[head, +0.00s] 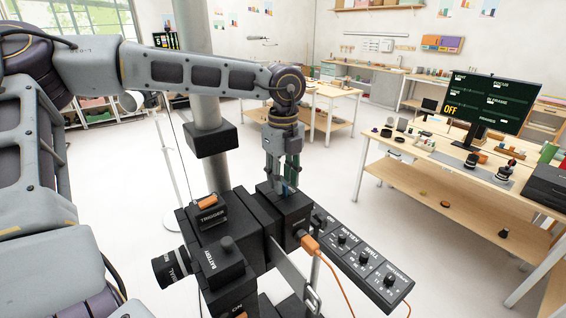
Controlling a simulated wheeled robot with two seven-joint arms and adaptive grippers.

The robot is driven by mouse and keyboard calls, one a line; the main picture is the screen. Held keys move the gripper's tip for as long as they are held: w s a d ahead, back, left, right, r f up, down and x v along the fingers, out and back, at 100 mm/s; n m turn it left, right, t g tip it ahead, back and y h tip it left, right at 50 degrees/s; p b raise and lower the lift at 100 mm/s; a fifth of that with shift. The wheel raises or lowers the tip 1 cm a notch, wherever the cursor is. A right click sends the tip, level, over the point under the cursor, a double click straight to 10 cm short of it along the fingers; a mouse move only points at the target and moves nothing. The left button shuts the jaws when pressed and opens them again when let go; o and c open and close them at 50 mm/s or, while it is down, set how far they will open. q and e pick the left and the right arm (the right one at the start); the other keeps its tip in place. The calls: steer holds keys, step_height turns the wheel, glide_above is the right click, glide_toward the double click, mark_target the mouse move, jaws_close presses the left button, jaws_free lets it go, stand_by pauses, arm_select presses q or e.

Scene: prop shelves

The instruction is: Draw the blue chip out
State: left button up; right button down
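The blue chip (285,187) shows as a small blue sliver at the top of a black box (284,206) on the camera rig. Most of it is hidden by the box and my fingers. My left gripper (282,188) points straight down over this box, with its fingertips at the chip. The view is too small to tell whether the fingers are closed on the chip or only beside it. My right gripper is not in view.
The black rig has a trigger box (208,212), a battery box (222,262), an orange-plugged cable (311,245) and a knob panel (364,258) close by. A grey pole (203,95) stands behind. A workbench with a monitor (491,103) stands right; open floor lies between.

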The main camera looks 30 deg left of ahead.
arm_select(q)
steer(key=shift+f, duration=1.05)
steer(key=shift+c, duration=0.2)
jaws_close()
